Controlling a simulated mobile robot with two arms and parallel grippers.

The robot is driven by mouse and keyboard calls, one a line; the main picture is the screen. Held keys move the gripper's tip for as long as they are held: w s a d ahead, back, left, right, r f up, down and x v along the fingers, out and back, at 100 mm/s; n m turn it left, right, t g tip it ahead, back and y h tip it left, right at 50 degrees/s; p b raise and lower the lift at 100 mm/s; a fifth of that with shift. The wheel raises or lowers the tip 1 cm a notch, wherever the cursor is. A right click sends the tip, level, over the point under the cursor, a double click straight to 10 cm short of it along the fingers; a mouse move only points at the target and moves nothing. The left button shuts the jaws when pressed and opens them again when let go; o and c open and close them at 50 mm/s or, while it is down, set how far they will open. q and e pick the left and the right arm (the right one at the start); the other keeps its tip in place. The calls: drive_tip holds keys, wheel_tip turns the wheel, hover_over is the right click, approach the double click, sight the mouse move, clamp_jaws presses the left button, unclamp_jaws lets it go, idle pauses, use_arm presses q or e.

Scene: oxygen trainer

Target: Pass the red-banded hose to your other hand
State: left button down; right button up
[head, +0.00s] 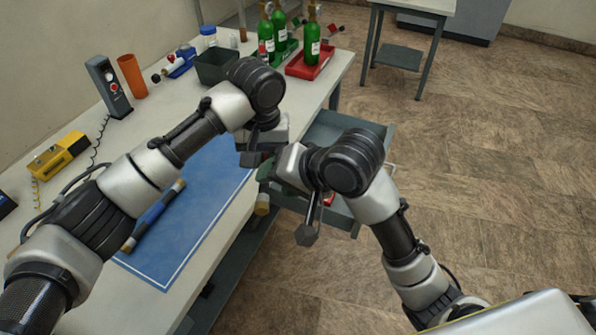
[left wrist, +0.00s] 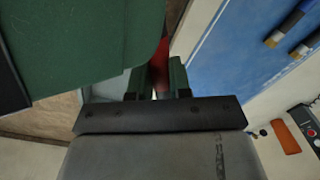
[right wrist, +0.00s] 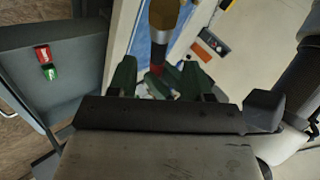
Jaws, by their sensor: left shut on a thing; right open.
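The red-banded hose is largely hidden by the arms. Its red band (left wrist: 161,55) shows between the jaws of my left gripper (left wrist: 157,78), which is shut on it. In the right wrist view the hose has a brass-coloured end (right wrist: 166,13), a dark sleeve and the red part below. My right gripper (right wrist: 157,78) is open, with its fingers on either side of the hose's line. In the head view both hands meet beyond the bench edge, the left (head: 252,157) close beside the right (head: 273,172). A tan end (head: 262,204), seemingly the hose's, shows below them.
A blue hose (head: 155,215) with tan ends lies on the blue mat (head: 205,205). A grey cart tray (head: 340,217) stands beside the bench below my right arm. Open floor lies to the right.

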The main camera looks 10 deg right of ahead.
drive_tip(key=shift+x, duration=1.7)
drive_tip(key=c, duration=0.9)
use_arm(q)
drive_tip(key=c, duration=1)
unclamp_jaws()
use_arm(e)
clamp_jaws()
use_arm(q)
drive_tip(key=shift+o, duration=0.2)
